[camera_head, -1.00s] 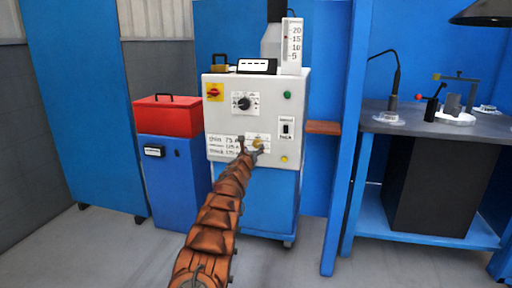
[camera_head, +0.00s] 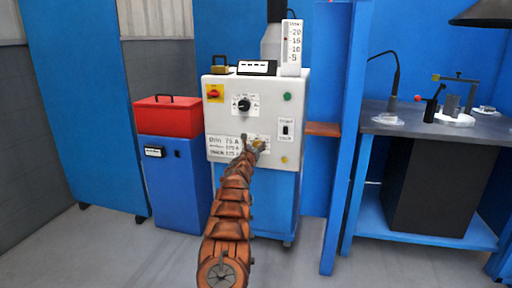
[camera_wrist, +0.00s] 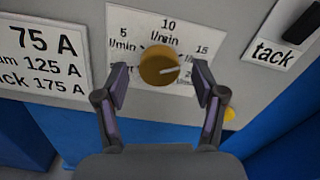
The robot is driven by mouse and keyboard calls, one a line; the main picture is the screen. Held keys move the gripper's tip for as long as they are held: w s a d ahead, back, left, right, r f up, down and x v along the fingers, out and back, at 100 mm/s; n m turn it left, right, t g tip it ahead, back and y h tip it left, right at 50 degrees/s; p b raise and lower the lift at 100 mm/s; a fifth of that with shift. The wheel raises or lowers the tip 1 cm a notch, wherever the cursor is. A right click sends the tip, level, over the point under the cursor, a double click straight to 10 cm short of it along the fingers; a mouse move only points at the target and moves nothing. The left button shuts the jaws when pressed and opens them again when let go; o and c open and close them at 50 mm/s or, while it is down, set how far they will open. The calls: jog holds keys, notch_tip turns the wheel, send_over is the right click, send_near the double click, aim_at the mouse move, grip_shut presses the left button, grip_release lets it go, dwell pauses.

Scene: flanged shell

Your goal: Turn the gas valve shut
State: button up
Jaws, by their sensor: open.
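The gas valve is a round yellow-brown knob (camera_wrist: 160,66) on the front of the white machine (camera_head: 220,110). A scale plate (camera_wrist: 125,36) marked 5, 10 and 15 l/min lies behind it. A pale pointer line on the knob points right, a little below the 15 mark. My gripper (camera_wrist: 160,84) is open, with one finger on each side of the knob. Gaps show between the fingers and the knob. In the head view my gripper (camera_head: 254,146) is at the machine's lower front and partly covers the knob.
A "tack" switch label (camera_wrist: 278,35) is right of the knob, and a current plate (camera_wrist: 42,55) is left. A yellow button (camera_wrist: 229,115) sits below right. A red toolbox (camera_head: 168,117) stands on a blue cabinet at left. A workbench (camera_head: 430,128) stands at right.

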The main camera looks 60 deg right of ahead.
jog(key=shift+w+d+f, duration=0.1)
jog(key=shift+d, duration=0.2)
jog(key=shift+d, duration=0.1)
jog(key=c, duration=1.1)
jog(key=shift+c, duration=0.2)
